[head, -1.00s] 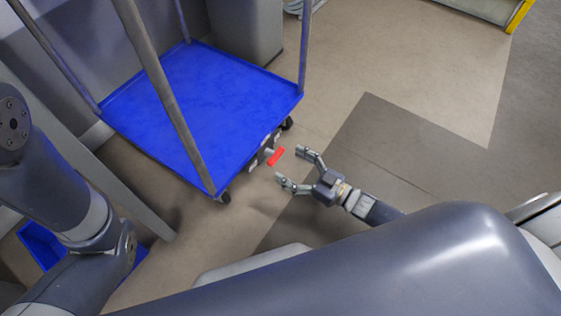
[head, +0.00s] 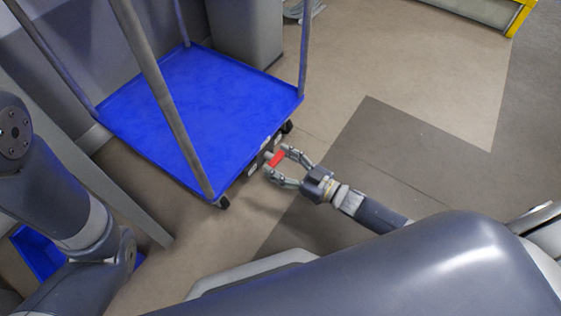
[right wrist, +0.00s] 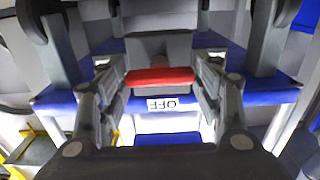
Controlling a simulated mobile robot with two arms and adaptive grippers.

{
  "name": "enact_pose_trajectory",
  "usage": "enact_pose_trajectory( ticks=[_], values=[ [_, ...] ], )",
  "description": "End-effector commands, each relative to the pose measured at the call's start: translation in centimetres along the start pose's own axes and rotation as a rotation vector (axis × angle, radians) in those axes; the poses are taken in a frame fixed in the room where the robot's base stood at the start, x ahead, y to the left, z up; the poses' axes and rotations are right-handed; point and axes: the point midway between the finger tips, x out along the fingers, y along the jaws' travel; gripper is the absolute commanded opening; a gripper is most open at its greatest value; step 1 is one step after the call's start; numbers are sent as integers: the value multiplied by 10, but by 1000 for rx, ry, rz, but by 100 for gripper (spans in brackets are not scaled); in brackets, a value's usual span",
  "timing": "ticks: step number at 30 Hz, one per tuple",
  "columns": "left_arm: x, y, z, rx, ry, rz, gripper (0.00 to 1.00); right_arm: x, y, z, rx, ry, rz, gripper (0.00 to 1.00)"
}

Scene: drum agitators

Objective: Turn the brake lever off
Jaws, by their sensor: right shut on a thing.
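The brake lever (head: 277,158) is a short red handle at the near right edge of a blue platform cart (head: 200,105). In the right wrist view the red lever (right wrist: 160,76) lies crosswise between the fingers, above a white label reading OFF (right wrist: 172,104), which appears upside down. My right gripper (head: 276,161) is shut on the lever, with a finger on each side of it. The fingers hide part of the lever's ends. My left arm shows at the left of the head view, but its gripper is out of frame.
The cart has tall grey posts (head: 158,85) at its corners and black casters (head: 223,201) below. A grey bin or cabinet (head: 245,35) stands behind it. Another blue object (head: 38,252) lies at lower left. The floor to the right (head: 430,100) is clear.

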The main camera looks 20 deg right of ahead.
Motion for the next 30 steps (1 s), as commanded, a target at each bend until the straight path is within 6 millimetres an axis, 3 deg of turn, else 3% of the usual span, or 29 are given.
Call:
enact_pose_trajectory(
  ticks=[11,30],
  values=[
    [7,-2,3,0,-1,0,40,0,0,-1,106,-2,1,36],
    [26,-6,10,1,-2,0,40,0,1,-1,678,-1,0,36]
  ],
)
